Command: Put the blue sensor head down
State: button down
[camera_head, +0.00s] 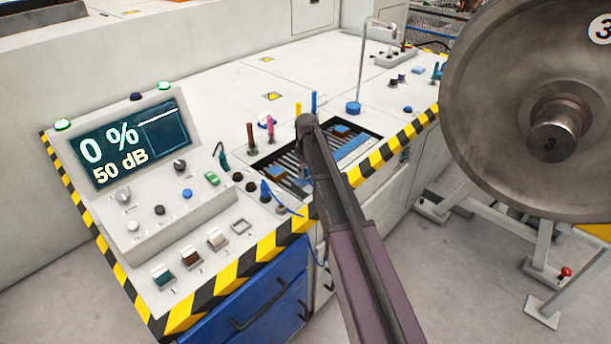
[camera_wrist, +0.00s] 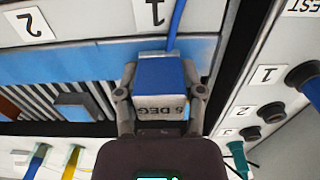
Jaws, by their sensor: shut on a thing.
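In the wrist view the blue sensor head (camera_wrist: 160,72) is a small block with a blue top and a pale face reading "DEG". My gripper (camera_wrist: 160,92) is shut on it, one finger on each side. A blue cable runs from its far end. Behind it are a light blue strip (camera_wrist: 70,66) and grey ribs of the recessed tray; whether the head touches them I cannot tell. In the head view my arm crosses the tray (camera_head: 373,133) and hides the gripper and the head.
Sockets (camera_wrist: 271,112) numbered 1, 2 and 3 line the right of the wrist view, with a cable in socket 1. In the head view a console screen (camera_head: 125,148) stands left and a large wheel (camera_head: 500,100) right. Upright probes (camera_head: 270,127) stand beside the tray.

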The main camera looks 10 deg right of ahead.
jog(key=shift+f, duration=0.25)
jog(key=shift+c, duration=1)
grip_release()
jog(key=shift+r, duration=0.1)
jog(key=shift+r, duration=0.1)
notch_tip(320, 180, up, 12)
jog(key=p, duration=1.2)
jog(key=shift+s, duration=0.1)
jog(key=s+m, duration=0.7)
jog(key=s, duration=2.1)
jog(key=shift+s+a, duration=0.15)
jog(key=shift+s, duration=0.25)
